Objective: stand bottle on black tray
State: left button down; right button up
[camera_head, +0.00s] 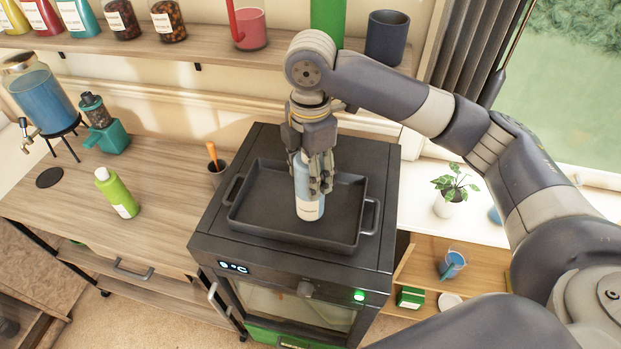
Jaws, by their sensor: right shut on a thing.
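A light blue bottle (309,199) with a white label stands upright over the black tray (254,213); its base looks to be on the tray floor, though I cannot tell for certain that it touches. The tray has raised walls and a handle at each end, and lies on top of a black oven. My right gripper (319,185) points down from above and is shut on the bottle's upper part, hiding its neck and cap. My left gripper is not in view.
The oven (214,244) stands beside a wooden counter with a green bottle (117,193), a dark cup (217,172) and a blue dispenser (41,95). A wall shelf (130,45) with jars and cups is behind. A potted plant (450,190) is at the right.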

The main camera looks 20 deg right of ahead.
notch_tip(320, 180, down, 3)
jog(key=shift+p, duration=0.65)
jog(key=shift+f, duration=0.15)
jog(key=o, duration=1.4)
jog(key=shift+f, duration=0.15)
jog(key=shift+o, duration=0.2)
jog(key=shift+r, duration=0.2)
notch_tip(320, 180, up, 10)
jog(key=shift+r+b, duration=0.2)
jog(key=shift+b, duration=0.9)
jog(key=shift+r, duration=0.75)
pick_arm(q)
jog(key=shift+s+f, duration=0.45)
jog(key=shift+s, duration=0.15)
